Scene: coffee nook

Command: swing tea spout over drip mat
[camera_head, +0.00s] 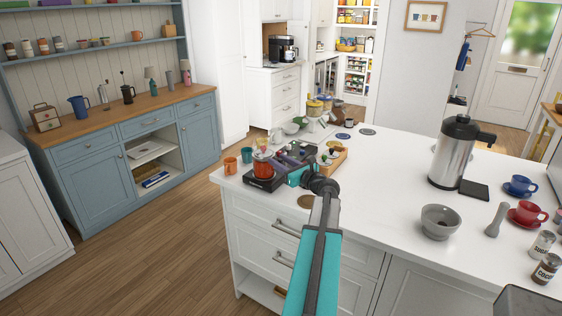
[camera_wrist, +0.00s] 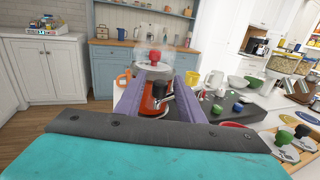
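A tea dispenser (camera_head: 263,169) with red tea and a clear upper part stands at the near left corner of the white island. In the wrist view the dispenser (camera_wrist: 152,72) has a red knob on its lid. A black-topped tap, the likely spout (camera_wrist: 161,90), shows in front of it. My gripper (camera_wrist: 161,78) has purple fingers spread to either side of the dispenser and tap; I see no clear contact. A dark flat base or mat (camera_head: 264,184) lies below the dispenser in the head view. I cannot tell whether it is the drip mat.
Two orange mugs (camera_head: 231,165) stand left of the dispenser. A wooden tray (camera_head: 333,161) with small items is on its right. A steel urn (camera_head: 454,153) and a grey bowl (camera_head: 440,221) stand farther right. The island's middle is mostly clear.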

